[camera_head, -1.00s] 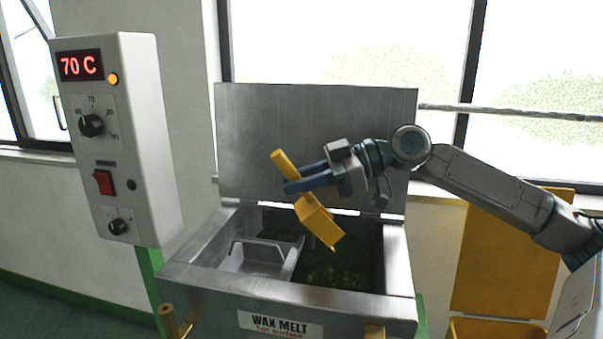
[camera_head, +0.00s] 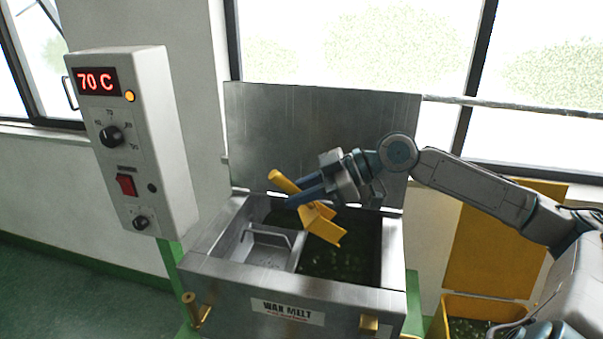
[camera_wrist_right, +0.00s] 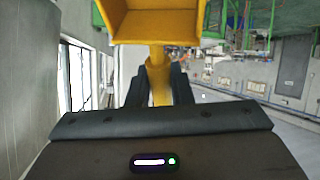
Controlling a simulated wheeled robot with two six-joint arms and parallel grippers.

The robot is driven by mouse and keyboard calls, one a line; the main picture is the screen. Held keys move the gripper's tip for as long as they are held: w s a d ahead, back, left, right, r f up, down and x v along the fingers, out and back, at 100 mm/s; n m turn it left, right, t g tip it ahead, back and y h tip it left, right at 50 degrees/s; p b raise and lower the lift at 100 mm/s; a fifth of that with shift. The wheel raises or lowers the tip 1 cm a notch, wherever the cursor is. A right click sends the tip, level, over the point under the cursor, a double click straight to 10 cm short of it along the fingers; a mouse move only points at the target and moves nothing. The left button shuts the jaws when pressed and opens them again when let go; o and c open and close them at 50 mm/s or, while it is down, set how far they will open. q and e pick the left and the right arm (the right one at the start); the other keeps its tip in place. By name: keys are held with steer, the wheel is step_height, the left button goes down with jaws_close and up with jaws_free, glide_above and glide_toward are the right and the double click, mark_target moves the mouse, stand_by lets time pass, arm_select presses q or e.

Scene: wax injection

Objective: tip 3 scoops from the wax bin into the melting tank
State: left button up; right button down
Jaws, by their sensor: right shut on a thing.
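My right gripper (camera_head: 302,194) is shut on the handle of the yellow scoop (camera_head: 323,227). The scoop is tilted with its mouth down over the open melting tank (camera_head: 393,262). Dark green wax (camera_head: 340,258) lies in the tank's right compartment below it. In the right wrist view the scoop (camera_wrist_right: 155,25) shows at the top, its handle between the fingers (camera_wrist_right: 160,88); the part of its inside in sight looks empty. The wax bin (camera_head: 440,322) stands at the lower right, partly cut off, with green pieces in it. My left gripper is not in view.
The tank's lid (camera_head: 300,130) stands open behind the scoop. A metal basket (camera_head: 262,247) sits in the tank's left compartment. A control box (camera_head: 140,140) reading 70 C stands at left. The bin's yellow lid (camera_head: 500,245) stands up behind it.

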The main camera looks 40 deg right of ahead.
steer(key=a+g+h+p, duration=0.1)
steer(key=p, duration=0.3)
steer(key=w+a+f+h+p, duration=0.1)
steer(key=h+p, duration=0.1)
steer(key=p, duration=0.2)
steer(key=a+g+h+p, duration=0.1)
steer(key=h+p, duration=0.1)
steer(key=p, duration=0.3)
steer(key=shift+w+a+f+n+g, duration=0.15)
steer(key=shift+a+f+n+g, duration=0.05)
steer(key=shift+f+n+g, duration=0.1)
steer(key=shift+f, duration=0.1)
stand_by(0.5)
